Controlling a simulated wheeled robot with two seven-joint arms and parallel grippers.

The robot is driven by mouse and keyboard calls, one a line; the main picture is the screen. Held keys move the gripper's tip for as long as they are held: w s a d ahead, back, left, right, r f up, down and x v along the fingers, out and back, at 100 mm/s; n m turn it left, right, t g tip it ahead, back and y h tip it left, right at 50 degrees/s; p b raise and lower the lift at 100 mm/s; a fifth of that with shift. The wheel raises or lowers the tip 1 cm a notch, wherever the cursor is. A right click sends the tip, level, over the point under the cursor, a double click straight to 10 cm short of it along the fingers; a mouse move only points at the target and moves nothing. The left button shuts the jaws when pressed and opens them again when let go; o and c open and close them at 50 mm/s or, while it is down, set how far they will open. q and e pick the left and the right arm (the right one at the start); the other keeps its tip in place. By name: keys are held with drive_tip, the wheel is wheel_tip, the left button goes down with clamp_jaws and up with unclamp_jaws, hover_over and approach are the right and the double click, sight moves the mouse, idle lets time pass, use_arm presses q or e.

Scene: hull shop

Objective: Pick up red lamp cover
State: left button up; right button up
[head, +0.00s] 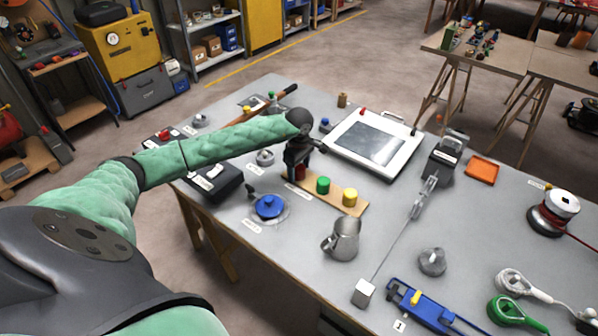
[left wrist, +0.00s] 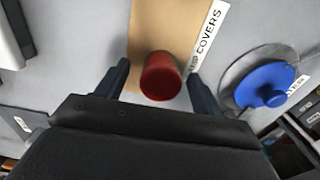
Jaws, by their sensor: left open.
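The red lamp cover (left wrist: 160,76) is a short red cylinder standing on a tan wooden strip (left wrist: 168,28) beside a label. In the left wrist view it sits between the two fingers of my left gripper (left wrist: 160,82), which is open, with a gap on each side. In the head view my left gripper (head: 297,172) points down over the left end of the strip (head: 332,201), and the red cover (head: 300,172) is mostly hidden behind it. A green cover (head: 323,185) and a yellow cover (head: 350,197) stand farther right on the strip. My right gripper is not in view.
A blue lidded disc (head: 269,207) lies close to the left gripper, and a metal jug (head: 341,240) stands in front of the strip. A black box (head: 214,182) is to the left. A white framed panel (head: 374,144) lies behind.

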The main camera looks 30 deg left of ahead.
sight(301, 171)
use_arm(q)
drive_tip(key=c, duration=1.1)
drive_tip(key=shift+o, duration=0.2)
drive_tip(key=shift+r, duration=0.3)
wheel_tip(301, 171, up, 4)
drive_tip(key=shift+r, duration=0.1)
drive_tip(key=shift+s+d+r+p, duration=0.35)
drive_tip(key=shift+s+d+p, duration=0.15)
drive_tip(key=shift+s+d, duration=0.25)
drive_tip(key=s+d+r+p, duration=0.1)
drive_tip(key=s+d+r, duration=0.4)
drive_tip(key=d, duration=0.2)
drive_tip(key=shift+s+d+r, duration=0.3)
drive_tip(key=shift+s+d, duration=0.05)
drive_tip(key=shift+d, duration=0.05)
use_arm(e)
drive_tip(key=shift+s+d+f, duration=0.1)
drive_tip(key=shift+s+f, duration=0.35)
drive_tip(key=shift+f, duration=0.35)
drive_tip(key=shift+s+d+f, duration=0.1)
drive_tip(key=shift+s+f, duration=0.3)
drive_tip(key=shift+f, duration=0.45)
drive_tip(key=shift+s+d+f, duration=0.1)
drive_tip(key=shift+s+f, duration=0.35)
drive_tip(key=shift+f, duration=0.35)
